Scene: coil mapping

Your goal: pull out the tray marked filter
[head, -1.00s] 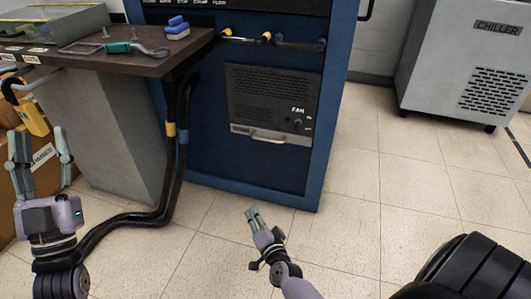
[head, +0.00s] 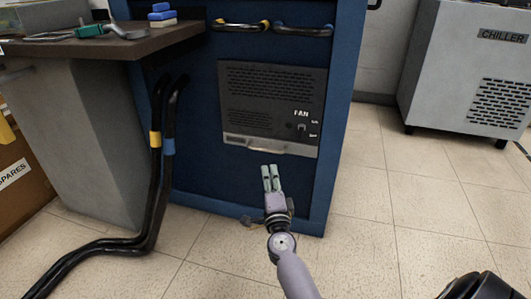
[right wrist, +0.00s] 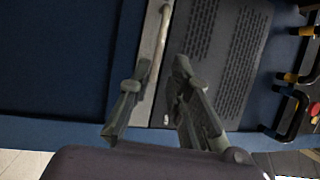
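The dark grey fan panel (head: 272,100) is in the front of the blue cabinet. A pale strip with a bar handle (head: 266,148) runs along its bottom edge; any marking on the strip is too small to read. My right gripper (head: 269,168) is just below the handle, fingers pointing at it. In the right wrist view the right gripper (right wrist: 158,80) has its fingers apart, with the handle (right wrist: 163,22) and pale strip ahead between them. It is not closed on the handle; whether it touches is unclear. My left gripper is out of view.
Thick black cables (head: 168,150) hang left of the panel and run along the floor. A bench (head: 150,42) with tools juts out at the upper left. A chiller (head: 470,75) stands at the right. The floor before the cabinet is mostly clear.

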